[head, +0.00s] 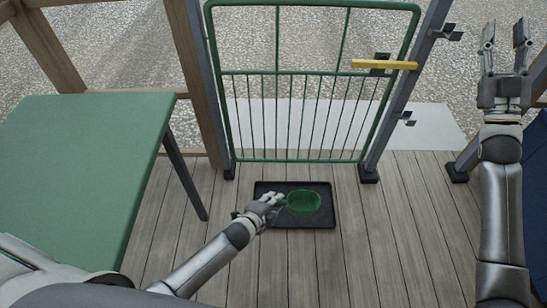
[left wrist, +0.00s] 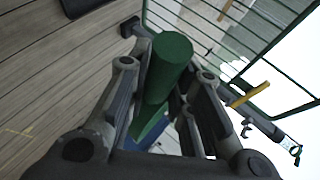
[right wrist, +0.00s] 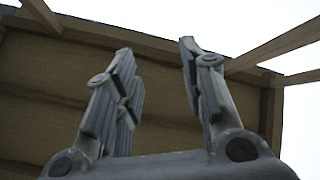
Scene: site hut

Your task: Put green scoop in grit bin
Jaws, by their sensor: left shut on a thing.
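The green scoop (head: 304,202) shows in the head view in front of the gate, over a black tray (head: 325,222) on the plank floor. My left gripper (head: 272,201) is shut on its handle, at the scoop's left. In the left wrist view the round green handle (left wrist: 170,62) is between the fingers of my left gripper (left wrist: 165,95). I cannot tell whether the scoop touches the tray. My right gripper (head: 505,45) is raised at the upper right, open and empty; its parted fingers also show in the right wrist view (right wrist: 155,80). I see no grit bin for certain.
A green gate (head: 300,75) with a yellow latch bar (head: 384,64) stands at the back between posts. A green-topped table (head: 80,150) is at the left. A dark blue thing (head: 535,190) is at the right edge. The plank floor (head: 400,230) right of the tray is clear.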

